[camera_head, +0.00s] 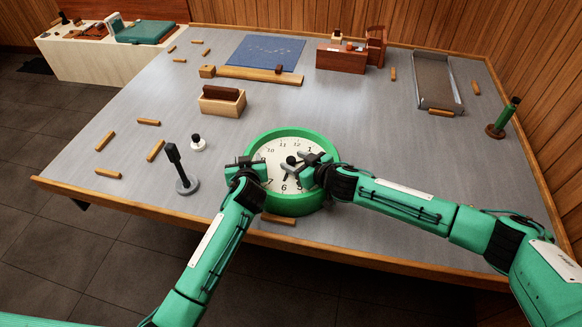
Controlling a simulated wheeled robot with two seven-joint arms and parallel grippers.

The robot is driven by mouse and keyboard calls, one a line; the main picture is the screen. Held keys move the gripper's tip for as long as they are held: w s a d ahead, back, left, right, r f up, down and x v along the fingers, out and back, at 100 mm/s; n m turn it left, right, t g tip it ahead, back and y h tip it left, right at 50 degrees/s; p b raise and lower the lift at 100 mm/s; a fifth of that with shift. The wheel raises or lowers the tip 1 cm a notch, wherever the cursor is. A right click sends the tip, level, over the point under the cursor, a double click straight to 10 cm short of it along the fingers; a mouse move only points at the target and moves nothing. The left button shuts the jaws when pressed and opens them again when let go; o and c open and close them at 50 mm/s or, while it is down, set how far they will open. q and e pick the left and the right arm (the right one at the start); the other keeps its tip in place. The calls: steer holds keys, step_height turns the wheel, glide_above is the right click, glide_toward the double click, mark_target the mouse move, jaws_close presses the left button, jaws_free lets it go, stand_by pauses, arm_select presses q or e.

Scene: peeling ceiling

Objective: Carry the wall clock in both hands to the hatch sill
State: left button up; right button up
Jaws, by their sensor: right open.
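The wall clock (281,206) has a thick green rim and a white face with black numerals. It lies face up on the grey table near its front edge. My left gripper (246,163) is over the clock's left rim; whether its jaws are apart or closed is hard to see. My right gripper (306,164) is open above the right part of the face, inside the rim. The two arms and grippers hide parts of the rim and face. I cannot make out for certain which surface is the hatch sill.
A pale counter (80,62) with a green-topped item stands at the back left. On the table (330,105) are a wooden box (222,106), a dark stand (185,183), a white knobbed piece (197,143), a blue sheet (265,52), a tray (436,80), a green-handled tool (505,118) and several wooden sticks.

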arm_select(q)
jaws_close()
arm_select(e)
jaws_close()
arm_select(q)
steer(key=shift+r, duration=0.25)
arm_select(e)
steer(key=shift+r, duration=0.25)
